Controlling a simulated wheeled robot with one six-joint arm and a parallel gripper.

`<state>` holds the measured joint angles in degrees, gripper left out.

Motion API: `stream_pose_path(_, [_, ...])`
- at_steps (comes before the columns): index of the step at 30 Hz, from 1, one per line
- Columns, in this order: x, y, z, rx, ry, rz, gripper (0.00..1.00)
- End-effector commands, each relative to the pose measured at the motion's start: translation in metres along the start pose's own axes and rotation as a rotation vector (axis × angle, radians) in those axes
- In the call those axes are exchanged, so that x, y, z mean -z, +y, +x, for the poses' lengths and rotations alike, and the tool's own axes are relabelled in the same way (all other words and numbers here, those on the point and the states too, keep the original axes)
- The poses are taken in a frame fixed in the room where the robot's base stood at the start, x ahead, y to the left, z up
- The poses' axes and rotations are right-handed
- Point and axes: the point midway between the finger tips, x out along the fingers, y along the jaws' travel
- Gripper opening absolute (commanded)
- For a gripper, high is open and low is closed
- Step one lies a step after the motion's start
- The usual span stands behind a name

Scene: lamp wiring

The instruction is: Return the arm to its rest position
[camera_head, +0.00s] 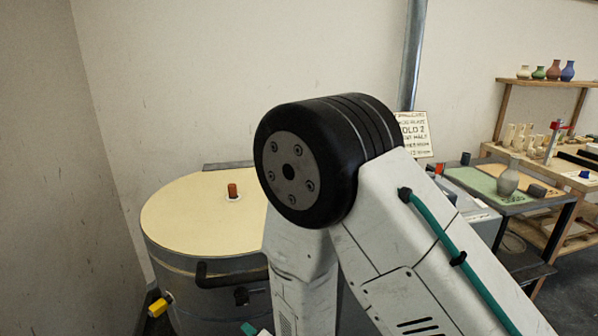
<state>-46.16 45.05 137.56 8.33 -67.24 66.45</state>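My arm fills the middle and lower right of the head view, with a black joint and white links. The arm is bent at this joint, one link running down and the other toward the lower right. My gripper is not in view, so what it holds, if anything, cannot be seen.
A round kiln-like drum (180,222) with a cream lid, brown plug (233,191) and dark handle (230,277) stands at left, partly behind my arm. A table at right bears a green mat (487,180) and a grey vase (508,178). Shelves (545,83) with small vases stand far right.

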Motion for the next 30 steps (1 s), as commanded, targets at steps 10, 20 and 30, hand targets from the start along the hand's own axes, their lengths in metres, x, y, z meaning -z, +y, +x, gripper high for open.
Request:
stream_pose_path(10, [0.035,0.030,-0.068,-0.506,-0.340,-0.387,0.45])
stream_pose_path(20, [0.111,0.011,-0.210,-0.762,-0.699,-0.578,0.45])
stream_pose_path(30, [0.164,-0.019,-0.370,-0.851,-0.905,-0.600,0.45])
